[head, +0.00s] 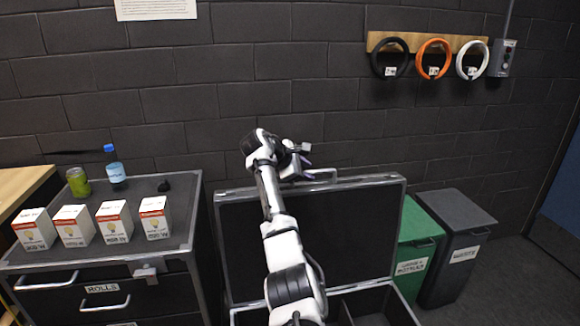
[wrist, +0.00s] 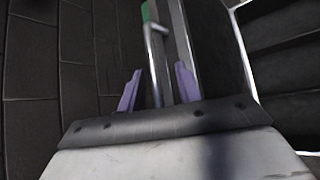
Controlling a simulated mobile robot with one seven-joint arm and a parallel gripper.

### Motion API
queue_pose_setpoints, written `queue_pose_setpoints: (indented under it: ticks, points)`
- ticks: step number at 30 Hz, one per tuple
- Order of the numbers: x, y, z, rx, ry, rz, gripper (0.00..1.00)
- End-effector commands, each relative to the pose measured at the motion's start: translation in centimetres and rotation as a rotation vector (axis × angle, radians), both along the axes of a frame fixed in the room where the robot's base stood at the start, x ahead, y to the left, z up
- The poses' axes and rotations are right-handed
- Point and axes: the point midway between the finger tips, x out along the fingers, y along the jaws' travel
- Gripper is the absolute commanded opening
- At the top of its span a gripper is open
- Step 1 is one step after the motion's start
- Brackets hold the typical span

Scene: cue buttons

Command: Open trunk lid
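The trunk lid (head: 345,235) stands raised, its dark inner panel facing the head camera. The trunk's body (head: 372,306) is open below it, with a divider inside. A metal handle (head: 322,174) sits at the lid's top edge; it also shows in the wrist view (wrist: 153,45). My gripper (head: 305,161) is at the lid's top edge, by the handle. In the wrist view its two purple fingers (wrist: 157,82) are apart, with the handle bar seen between them and gaps on both sides. My arm hides part of the lid and trunk.
Green (head: 412,240) and grey (head: 455,240) bins stand right. A brick wall is close behind; rings (head: 434,42) hang there.

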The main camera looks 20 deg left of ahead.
Motion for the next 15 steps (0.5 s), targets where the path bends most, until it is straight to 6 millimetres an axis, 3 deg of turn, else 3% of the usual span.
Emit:
queue_pose_setpoints:
  ticks: [9, 15]
  points:
    - [-5.1, 2.8, 4.0, 0.002, -0.002, 0.003, 0.34]
    - [-6.6, 3.6, 5.5, 0.000, 0.000, 0.002, 0.34]
